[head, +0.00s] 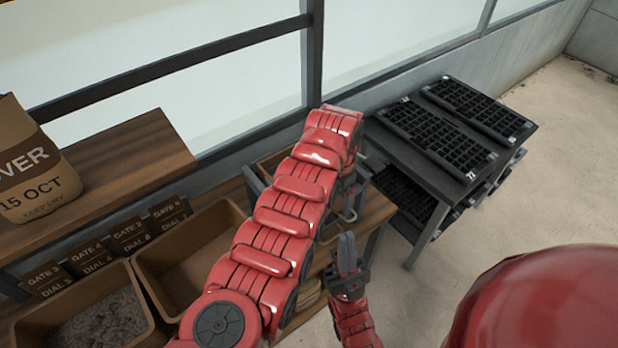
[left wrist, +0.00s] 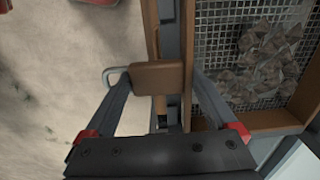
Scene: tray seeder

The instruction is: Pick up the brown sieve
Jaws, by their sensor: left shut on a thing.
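In the left wrist view the brown sieve (left wrist: 205,112) shows at the right as a wooden frame around wire mesh, with brown lumps on the mesh. My left gripper (left wrist: 157,78) is shut on a brown block-like grip (left wrist: 157,76) at the sieve's left side. A bent metal hook shows just left of the grip. In the head view my left arm hides most of the sieve and the left fingers. My right gripper (head: 347,256) is below, with its dark fingers together and nothing seen between them.
Black cell trays (head: 435,135) lie on a dark rack (head: 412,258) at the right. Wooden bins (head: 182,245) with gate labels stand at the left. A brown sack (head: 35,165) stands on a wooden shelf (head: 110,172). The floor at the right is clear.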

